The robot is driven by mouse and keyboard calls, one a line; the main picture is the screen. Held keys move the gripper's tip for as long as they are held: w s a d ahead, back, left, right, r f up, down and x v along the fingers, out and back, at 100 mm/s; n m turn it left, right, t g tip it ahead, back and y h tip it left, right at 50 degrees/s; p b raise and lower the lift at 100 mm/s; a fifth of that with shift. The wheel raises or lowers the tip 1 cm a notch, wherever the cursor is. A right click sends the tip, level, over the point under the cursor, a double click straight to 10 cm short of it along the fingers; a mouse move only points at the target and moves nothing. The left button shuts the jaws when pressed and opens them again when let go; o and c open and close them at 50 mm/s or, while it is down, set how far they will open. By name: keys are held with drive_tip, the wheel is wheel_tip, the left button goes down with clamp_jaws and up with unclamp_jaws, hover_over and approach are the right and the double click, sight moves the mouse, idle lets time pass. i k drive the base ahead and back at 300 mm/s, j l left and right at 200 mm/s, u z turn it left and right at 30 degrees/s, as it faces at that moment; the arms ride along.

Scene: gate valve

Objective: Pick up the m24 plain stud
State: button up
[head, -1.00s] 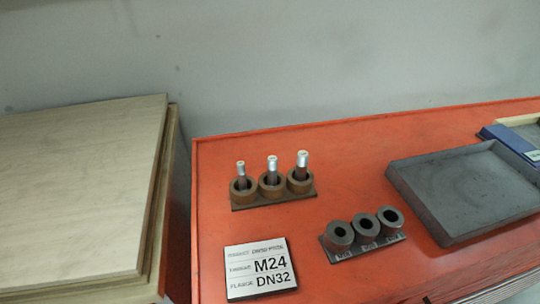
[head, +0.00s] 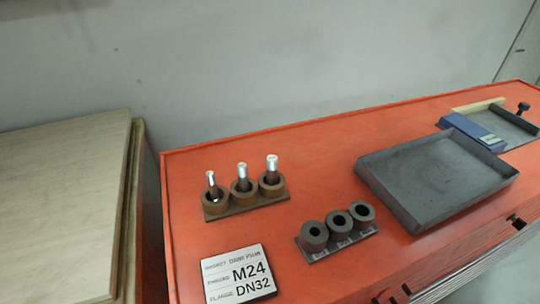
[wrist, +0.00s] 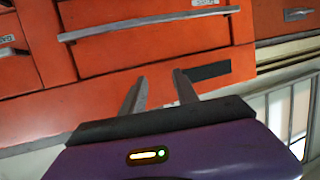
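Three studs stand upright in brown ring holders on a rack (head: 245,205) at the back left of the orange bench top. The left stud (head: 211,181) looks thinnest, the middle stud (head: 242,175) is thicker, and the right stud (head: 271,166) looks thickest. Their size marks are too small to read.
A rack of three dark hollow cylinders (head: 338,230) sits in front of the studs. A grey tray (head: 435,178) stands to the right, with a blue item (head: 472,132) behind it. A wooden board (head: 60,205) lies left of the bench. Drawers (wrist: 150,50) fill the wrist view.

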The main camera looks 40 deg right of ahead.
sight(272, 160)
drive_tip(key=k+z, duration=0.15)
drive_tip(key=z, duration=0.35)
drive_tip(key=k+l+z, duration=0.15)
drive_tip(key=z, duration=0.3)
